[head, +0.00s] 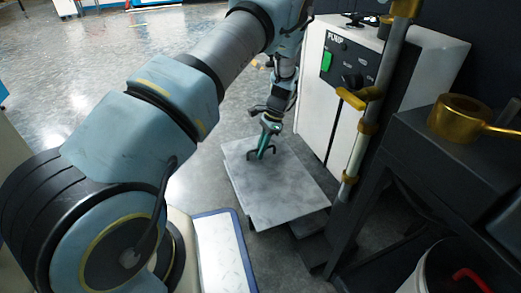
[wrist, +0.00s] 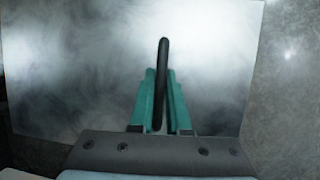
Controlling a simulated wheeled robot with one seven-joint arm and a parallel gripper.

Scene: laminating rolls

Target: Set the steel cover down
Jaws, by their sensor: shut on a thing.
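The steel cover (head: 285,186) is a flat, light grey plate with a dark handle (head: 252,156) on its top. In the head view it lies low, in front of the white machine, roughly level. My gripper (head: 264,150) is above the plate with its green fingers shut on the handle. In the wrist view the green fingers (wrist: 161,100) stand on both sides of the black handle bar (wrist: 163,85). The plate (wrist: 80,50) fills most of that view behind them. The plate hides what is directly under it, and I cannot tell whether it touches a support.
A white machine (head: 340,90) with a green power switch stands behind the plate. A metal post (head: 366,120) and a dark bench (head: 440,140) with a brass pan (head: 460,117) are at the right. A bin (head: 425,272) with a red item is at lower right. Open floor (head: 130,60) lies at the upper left.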

